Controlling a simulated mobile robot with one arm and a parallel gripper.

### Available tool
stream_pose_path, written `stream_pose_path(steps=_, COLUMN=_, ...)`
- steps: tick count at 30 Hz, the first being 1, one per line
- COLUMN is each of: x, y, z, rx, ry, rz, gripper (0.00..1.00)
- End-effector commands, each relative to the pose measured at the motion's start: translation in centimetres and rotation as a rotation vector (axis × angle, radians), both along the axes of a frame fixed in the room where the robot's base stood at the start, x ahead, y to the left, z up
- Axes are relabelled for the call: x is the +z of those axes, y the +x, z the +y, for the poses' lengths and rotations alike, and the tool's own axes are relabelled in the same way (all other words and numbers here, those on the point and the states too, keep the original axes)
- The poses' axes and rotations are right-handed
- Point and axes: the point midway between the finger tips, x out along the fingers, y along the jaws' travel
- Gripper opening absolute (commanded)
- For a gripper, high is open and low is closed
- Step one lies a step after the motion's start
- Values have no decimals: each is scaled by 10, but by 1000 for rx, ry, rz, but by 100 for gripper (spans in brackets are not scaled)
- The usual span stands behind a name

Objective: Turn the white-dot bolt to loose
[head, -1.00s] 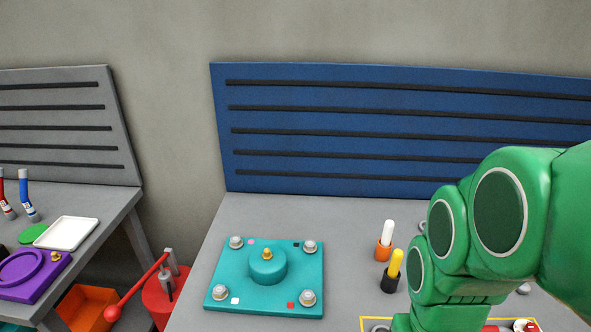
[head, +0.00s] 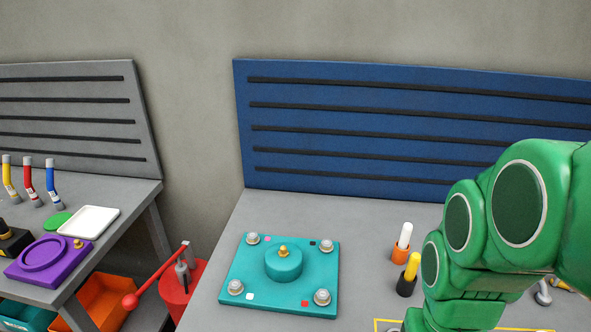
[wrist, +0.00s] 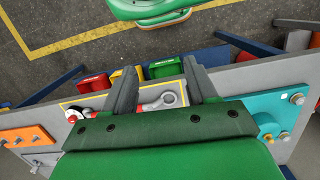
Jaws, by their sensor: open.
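The teal plate (head: 228,276) lies on the grey table, with a bolt at each corner and a round raised hub (head: 284,264) in its middle. The white-dot bolt (head: 235,287) is the front-left one, next to a white square mark (head: 250,296). Pink, black and red marks sit near the other bolts. My gripper (wrist: 160,68) is open and empty, well away from the plate. The head view hides its fingers behind my green arm.
Orange (head: 400,253) and black (head: 405,285) holders stand right of the plate. A ring-ended tool (wrist: 165,101) lies on the table below my fingers. A red stand with a lever (head: 160,279) is left of the table.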

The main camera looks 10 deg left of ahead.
Motion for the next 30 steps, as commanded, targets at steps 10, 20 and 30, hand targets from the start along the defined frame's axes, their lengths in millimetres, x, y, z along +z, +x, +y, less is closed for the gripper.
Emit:
stream_pose_path(steps=10, x=17, y=65, z=37, rx=-340, ry=-88, rz=15, gripper=57)
stream_pose_path(steps=20, x=21, y=129, z=77, rx=-626, ry=-200, rz=-11, gripper=57)
stream_pose_path(steps=30, x=13, y=188, z=127, rx=-854, ry=-314, rz=-78, gripper=57)
